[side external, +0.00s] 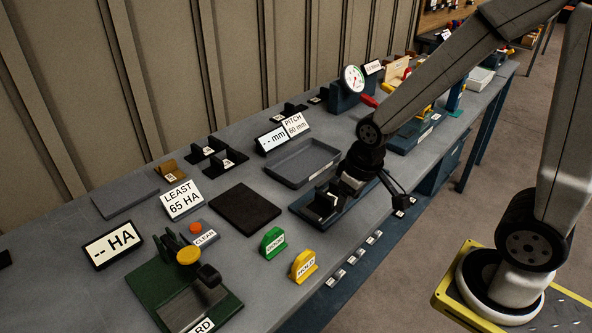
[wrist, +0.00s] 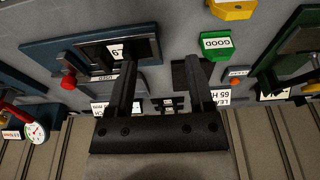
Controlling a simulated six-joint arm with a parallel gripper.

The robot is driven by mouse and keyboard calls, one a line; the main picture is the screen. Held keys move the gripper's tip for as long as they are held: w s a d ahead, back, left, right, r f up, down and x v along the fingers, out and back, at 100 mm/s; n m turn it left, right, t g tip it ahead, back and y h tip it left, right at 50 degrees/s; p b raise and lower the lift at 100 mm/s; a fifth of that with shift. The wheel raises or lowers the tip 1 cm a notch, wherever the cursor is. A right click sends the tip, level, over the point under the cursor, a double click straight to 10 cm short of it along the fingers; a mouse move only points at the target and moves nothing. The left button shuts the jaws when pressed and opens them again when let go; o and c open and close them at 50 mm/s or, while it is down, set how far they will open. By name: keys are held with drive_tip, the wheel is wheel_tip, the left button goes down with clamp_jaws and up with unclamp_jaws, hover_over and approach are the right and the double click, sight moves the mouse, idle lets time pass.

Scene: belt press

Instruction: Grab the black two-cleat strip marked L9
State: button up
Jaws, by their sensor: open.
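The black strip (wrist: 97,52) with a white tag lies on a blue fixture plate (wrist: 50,55) at the upper left of the wrist view. Its tag appears upside down and seems to read L9. In the side external view the strip (side external: 322,204) sits on the same plate, partly hidden by my wrist. My gripper (wrist: 160,65) is open and empty above the bench, also seen in the side external view (side external: 347,188). I cannot tell the height gap.
A grey tray (side external: 303,163) is behind the plate. A black mat (side external: 245,209), a green GOOD block (side external: 273,243) and a yellow HOLD block (side external: 303,266) stand left of it. Other black cleated strips (side external: 220,157) lie farther back. A red knob (wrist: 68,83) shows near the plate.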

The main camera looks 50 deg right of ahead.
drive_tip(key=g, duration=0.2)
hover_over(325, 195)
wheel_tip(325, 195, down, 4)
drive_tip(key=shift+d+f, duration=0.1)
drive_tip(key=shift+f, duration=1.3)
drive_tip(key=shift+f, duration=0.1)
drive_tip(key=shift+f, duration=2.45)
clamp_jaws()
